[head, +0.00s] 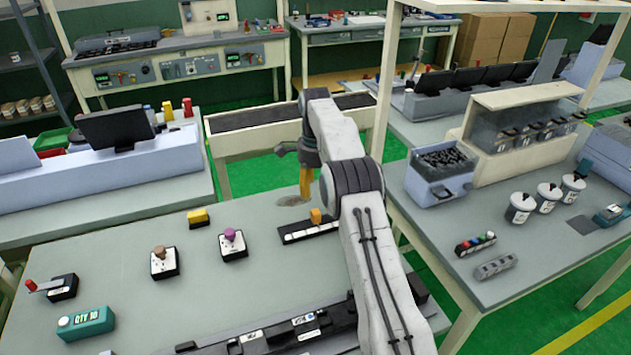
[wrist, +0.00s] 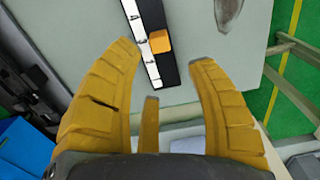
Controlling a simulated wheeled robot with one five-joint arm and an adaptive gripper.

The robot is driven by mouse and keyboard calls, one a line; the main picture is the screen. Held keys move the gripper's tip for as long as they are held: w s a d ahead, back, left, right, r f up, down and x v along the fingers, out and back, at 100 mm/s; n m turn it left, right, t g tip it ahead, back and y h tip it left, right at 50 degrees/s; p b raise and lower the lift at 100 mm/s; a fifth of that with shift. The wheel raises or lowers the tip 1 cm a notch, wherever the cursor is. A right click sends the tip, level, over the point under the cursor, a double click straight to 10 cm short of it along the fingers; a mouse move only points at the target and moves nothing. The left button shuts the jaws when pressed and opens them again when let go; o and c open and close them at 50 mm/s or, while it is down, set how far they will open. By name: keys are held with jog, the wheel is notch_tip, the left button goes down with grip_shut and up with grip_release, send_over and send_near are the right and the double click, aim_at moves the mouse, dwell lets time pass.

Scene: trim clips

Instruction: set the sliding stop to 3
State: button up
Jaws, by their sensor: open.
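The sliding stop is a small orange block (head: 316,215) on a black rail with a white scale strip (head: 297,236), lying on the grey table. My gripper (head: 306,192), with yellow fingers, is open and empty above and behind the rail in the head view. It also shows in the wrist view (wrist: 165,56), its fingers spread wide. I see no contact with the block.
Left of the rail stand a purple-knobbed box (head: 233,246), a brown-knobbed box (head: 164,264) and a yellow block (head: 198,217). A red-handled lever box (head: 62,287) and a green counter box (head: 87,323) stand further left. A black fixture (head: 290,332) lies at the front edge.

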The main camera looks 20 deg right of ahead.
jog(key=shift+r, duration=0.85)
jog(key=s+a+r+n+t, duration=0.1)
jog(key=s+a+r+n, duration=0.2)
jog(key=s+r+n, duration=0.35)
jog(key=s+a+r+n+t, duration=0.1)
jog(key=s+a+r+n, duration=0.2)
jog(key=s+r, duration=0.6)
jog(key=s+a+f+n+t, duration=0.1)
jog(key=s+f+n, duration=0.2)
jog(key=s, duration=0.8)
jog(key=s+a+f+n+t, duration=0.1)
jog(key=s+f+n, duration=0.2)
jog(key=s, duration=0.9)
jog(key=shift+s+a+f+n, duration=0.3)
jog(key=shift+a+f+n, duration=0.1)
jog(key=shift+n, duration=0.85)
jog(key=shift+r, duration=0.1)
dwell(0.5)
